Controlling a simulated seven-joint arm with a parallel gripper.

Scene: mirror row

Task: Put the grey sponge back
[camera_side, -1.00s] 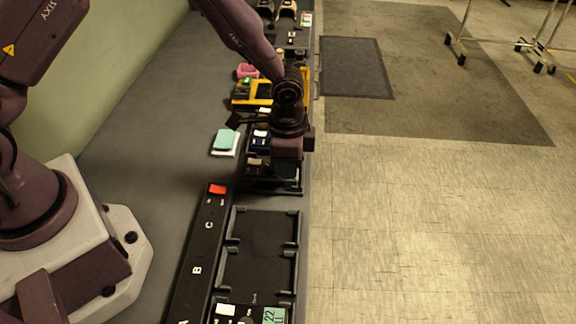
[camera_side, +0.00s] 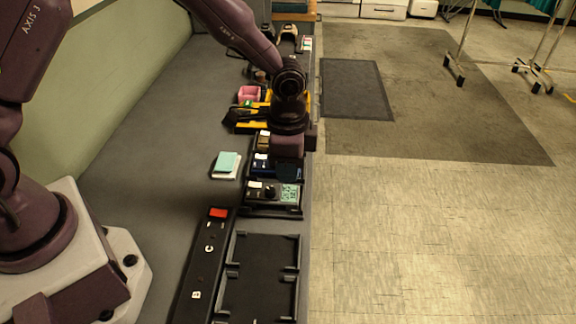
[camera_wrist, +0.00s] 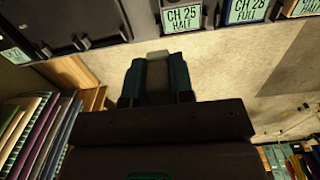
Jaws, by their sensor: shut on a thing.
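In the side view my gripper (camera_side: 287,150) points down over the row of dark holders along the bench's right edge. In the wrist view my gripper (camera_wrist: 158,85) is shut on a grey block, which I take to be the grey sponge (camera_wrist: 158,75); its pale end shows between the dark fingers. In the side view the sponge is hidden by the gripper and wrist. I cannot tell its height above the holders.
Below the gripper stands a device with a pale green label (camera_side: 290,193). An empty black tray (camera_side: 262,262) lies nearer, beside a lettered strip (camera_side: 208,250). A teal pad (camera_side: 227,161) lies on the bench. A yellow frame (camera_side: 257,123) and pink box (camera_side: 249,94) stand farther back.

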